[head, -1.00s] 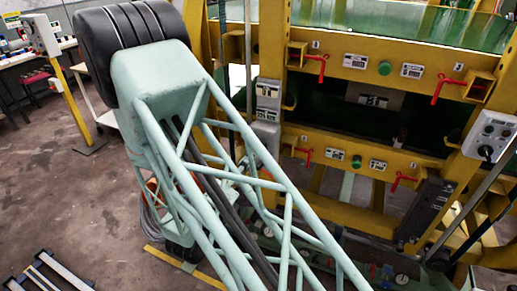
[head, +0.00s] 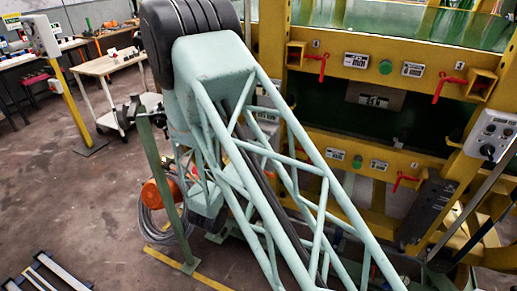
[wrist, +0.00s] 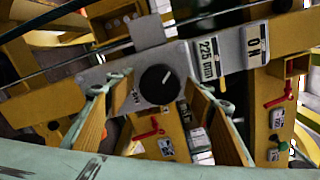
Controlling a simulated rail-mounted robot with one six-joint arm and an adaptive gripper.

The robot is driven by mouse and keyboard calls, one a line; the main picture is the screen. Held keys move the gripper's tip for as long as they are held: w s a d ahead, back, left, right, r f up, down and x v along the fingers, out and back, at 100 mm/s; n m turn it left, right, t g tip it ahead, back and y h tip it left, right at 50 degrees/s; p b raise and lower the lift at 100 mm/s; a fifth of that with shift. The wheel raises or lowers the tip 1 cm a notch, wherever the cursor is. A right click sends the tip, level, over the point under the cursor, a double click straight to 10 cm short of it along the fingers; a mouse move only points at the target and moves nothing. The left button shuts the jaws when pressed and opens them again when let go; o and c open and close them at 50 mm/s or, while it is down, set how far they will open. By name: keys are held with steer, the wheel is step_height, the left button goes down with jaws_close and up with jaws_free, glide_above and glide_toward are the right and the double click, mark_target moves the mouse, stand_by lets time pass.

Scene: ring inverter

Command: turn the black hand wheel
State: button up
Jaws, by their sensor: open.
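In the wrist view a round black knob (wrist: 159,84) with a white mark sits on a grey plate; it may be the black hand wheel. My gripper (wrist: 158,92) is open, with one finger to each side of the knob in the picture. Nothing is held between the fingers. I cannot tell how far the knob is beyond the fingertips. In the head view my gripper is not visible, and my arm covers the middle of the picture. A grey panel (head: 492,130) at the right there carries a small black knob (head: 487,151); I cannot tell if it is the same one.
A yellow frame with red handles (head: 322,67) and green buttons stands behind my arm. A red handle (wrist: 150,130) is also near the fingers in the wrist view. A green post (head: 165,190) and a cart (head: 108,66) stand at the left. Floor at lower left is mostly clear.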

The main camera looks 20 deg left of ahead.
steer(key=shift+w, duration=0.2)
steer(key=c, duration=0.9)
steer(key=shift+m, duration=0.3)
steer(key=m+b, duration=0.3)
steer(key=m, duration=0.3)
steer(key=shift+f, duration=0.15)
steer(key=shift+m+b, duration=1.75)
steer(key=shift+m, duration=0.55)
